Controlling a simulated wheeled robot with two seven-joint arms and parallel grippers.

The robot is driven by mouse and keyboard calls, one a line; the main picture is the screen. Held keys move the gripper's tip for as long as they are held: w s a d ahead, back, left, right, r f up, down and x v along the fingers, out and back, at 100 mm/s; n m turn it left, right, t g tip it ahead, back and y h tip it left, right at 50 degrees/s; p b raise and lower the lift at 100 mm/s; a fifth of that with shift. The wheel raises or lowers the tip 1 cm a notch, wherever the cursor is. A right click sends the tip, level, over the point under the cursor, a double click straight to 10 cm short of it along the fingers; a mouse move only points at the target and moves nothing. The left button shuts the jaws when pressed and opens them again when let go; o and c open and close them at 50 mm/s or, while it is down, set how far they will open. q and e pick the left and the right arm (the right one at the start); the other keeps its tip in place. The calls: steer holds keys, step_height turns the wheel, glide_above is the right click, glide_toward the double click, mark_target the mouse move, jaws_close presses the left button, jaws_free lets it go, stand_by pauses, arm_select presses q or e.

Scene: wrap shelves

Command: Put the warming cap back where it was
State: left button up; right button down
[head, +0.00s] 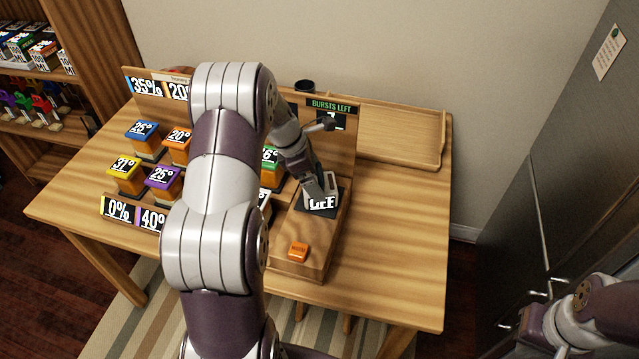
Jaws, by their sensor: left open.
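Several coloured caps with temperature labels stand on small wooden blocks: a blue one (142,132), an orange one (178,138), a yellow one (125,168), a purple one (162,178) and a green one (269,155), partly hidden by my left arm. Which is the warming cap I cannot tell. My left gripper (320,190) is open and points down over the dark pad (335,200) of the wooden station (320,235). White lettering, seemingly "OFF", shows at its fingertips. Whether a cap is between the fingers I cannot tell. My right arm enters at lower right; its gripper is out of view.
An orange button (298,252) is on the station's front. A "BURSTS LEFT" panel (331,106) stands behind. A wooden tray (400,135) lies at the back right. The table's right side (400,240) is clear. A grey cabinet (560,180) stands right, shelves (70,110) left.

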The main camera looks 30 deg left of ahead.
arm_select(q)
steer(key=v, duration=0.8)
steer(key=s+d+m+y+p, duration=0.1)
steer(key=s+d+m, duration=0.6)
steer(key=m, duration=0.5)
steer(key=s+d+m+g+y+p, duration=0.1)
steer(key=s+d+m+y, duration=0.1)
steer(key=s+d+m, duration=0.6)
steer(key=s+m, duration=0.2)
steer(key=m, duration=0.3)
steer(key=shift+s+d+m+y, duration=0.2)
steer(key=shift+d+m+y, duration=0.1)
steer(key=shift+d, duration=0.05)
steer(key=shift+r, duration=0.1)
